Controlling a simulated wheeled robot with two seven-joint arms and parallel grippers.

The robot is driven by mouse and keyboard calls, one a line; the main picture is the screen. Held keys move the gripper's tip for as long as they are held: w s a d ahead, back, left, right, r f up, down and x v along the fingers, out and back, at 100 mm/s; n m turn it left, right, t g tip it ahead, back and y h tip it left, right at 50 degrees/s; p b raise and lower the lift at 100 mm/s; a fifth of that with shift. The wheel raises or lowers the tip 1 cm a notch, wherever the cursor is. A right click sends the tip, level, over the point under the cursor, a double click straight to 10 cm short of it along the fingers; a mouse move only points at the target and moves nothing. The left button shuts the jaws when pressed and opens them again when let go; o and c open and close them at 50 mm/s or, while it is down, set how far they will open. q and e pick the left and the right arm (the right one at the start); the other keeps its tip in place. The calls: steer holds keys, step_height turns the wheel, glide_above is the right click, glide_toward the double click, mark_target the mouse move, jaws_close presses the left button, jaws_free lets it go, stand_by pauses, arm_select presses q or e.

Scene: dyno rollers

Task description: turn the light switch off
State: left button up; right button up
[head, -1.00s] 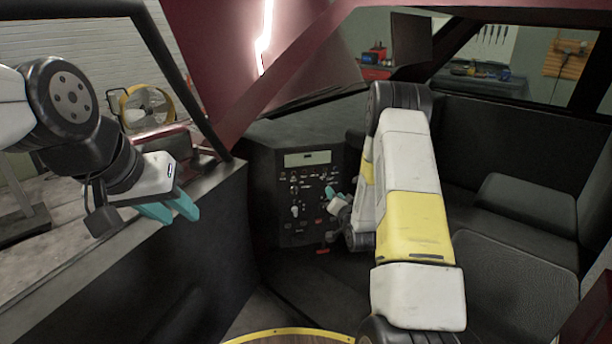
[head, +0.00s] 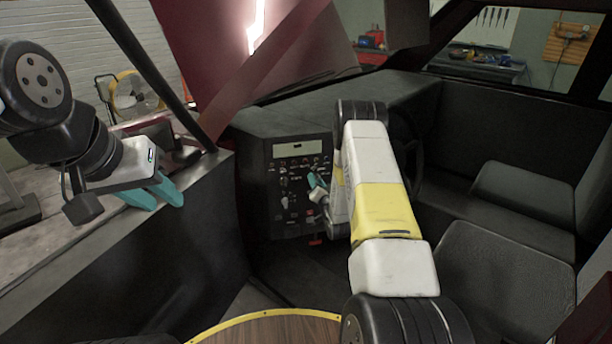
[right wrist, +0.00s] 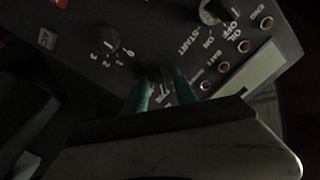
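The dark control panel (head: 290,215) stands in the middle of the head view, with knobs, small switches and a pale display. My right gripper (head: 317,181) is at the panel's right half, partly hidden by its own arm. In the right wrist view its two teal fingertips (right wrist: 161,90) are apart, close to the panel face. A dark, dim patch with partly hidden white lettering lies between them. I cannot tell whether it is the light switch, how it is set, or whether the fingers touch it. My left gripper (head: 155,193) is open and empty at the left.
A rotary knob (right wrist: 104,40) with numbered positions and another knob (right wrist: 214,11) by START lie near the right fingertips. A dark door wall (head: 195,230) stands on the left. Black seats (head: 505,265) fill the right. A yellow fan (head: 133,97) stands outside.

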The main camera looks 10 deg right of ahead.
jaws_close()
steer(key=shift+n, duration=0.4)
steer(key=shift+a+n, duration=0.1)
steer(key=shift+n, duration=3.5)
jaws_free()
